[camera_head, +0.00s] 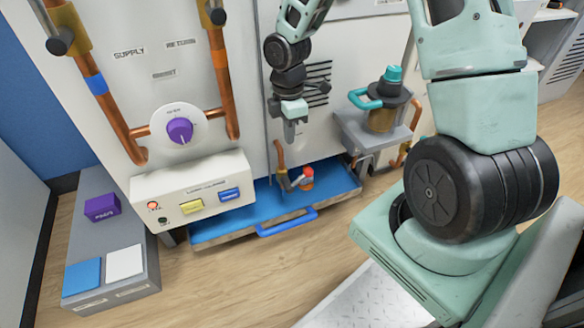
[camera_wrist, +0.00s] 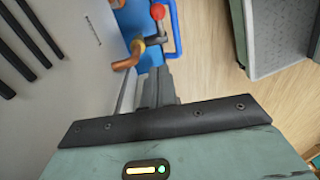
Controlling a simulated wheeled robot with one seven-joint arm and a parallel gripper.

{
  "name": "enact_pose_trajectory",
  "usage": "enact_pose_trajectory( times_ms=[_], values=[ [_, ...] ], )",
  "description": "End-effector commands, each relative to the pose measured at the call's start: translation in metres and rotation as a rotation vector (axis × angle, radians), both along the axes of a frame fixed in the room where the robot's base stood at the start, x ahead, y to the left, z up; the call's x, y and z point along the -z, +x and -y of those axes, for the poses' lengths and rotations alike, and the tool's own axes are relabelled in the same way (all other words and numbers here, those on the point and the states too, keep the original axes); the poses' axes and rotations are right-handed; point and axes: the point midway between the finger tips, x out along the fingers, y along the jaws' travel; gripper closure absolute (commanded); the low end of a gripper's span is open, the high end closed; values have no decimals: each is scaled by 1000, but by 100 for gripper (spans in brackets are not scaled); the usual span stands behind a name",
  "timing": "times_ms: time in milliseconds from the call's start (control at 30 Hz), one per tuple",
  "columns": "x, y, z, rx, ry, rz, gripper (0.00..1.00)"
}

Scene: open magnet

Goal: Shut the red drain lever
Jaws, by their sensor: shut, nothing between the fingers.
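The drain lever has a red knob (camera_head: 308,173) and sits low, above the blue tray, beside a bent copper drain pipe (camera_head: 280,154). In the wrist view the red knob (camera_wrist: 158,12) is at the top, on a short dark stem that leads toward the brass-coloured valve; the copper pipe (camera_wrist: 127,61) bends to the left of it. My gripper (camera_head: 290,136) is shut and empty, pointing down, above and slightly left of the lever and apart from it. In the wrist view its fingertips (camera_wrist: 158,74) lie below the knob. I cannot tell the lever's exact angle.
The blue tray (camera_head: 218,229) with a blue handle (camera_head: 287,222) extends under the drain. A white control box (camera_head: 193,190) stands at left, and a grey shelf with a teal-topped valve (camera_head: 388,88) at right. The cabinet panel is close behind my gripper. Open floor lies in front.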

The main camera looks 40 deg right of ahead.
Motion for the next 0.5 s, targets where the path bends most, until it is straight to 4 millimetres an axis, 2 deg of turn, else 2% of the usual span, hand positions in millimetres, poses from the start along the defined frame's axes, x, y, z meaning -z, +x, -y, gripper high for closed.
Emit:
enact_pose_trajectory(
  times_ms=[167, 500],
  values=[
    [26, -2, -2, -2, 0, -1, 100],
    [97, -6, -4, -1, 1, -2, 100]
  ],
)
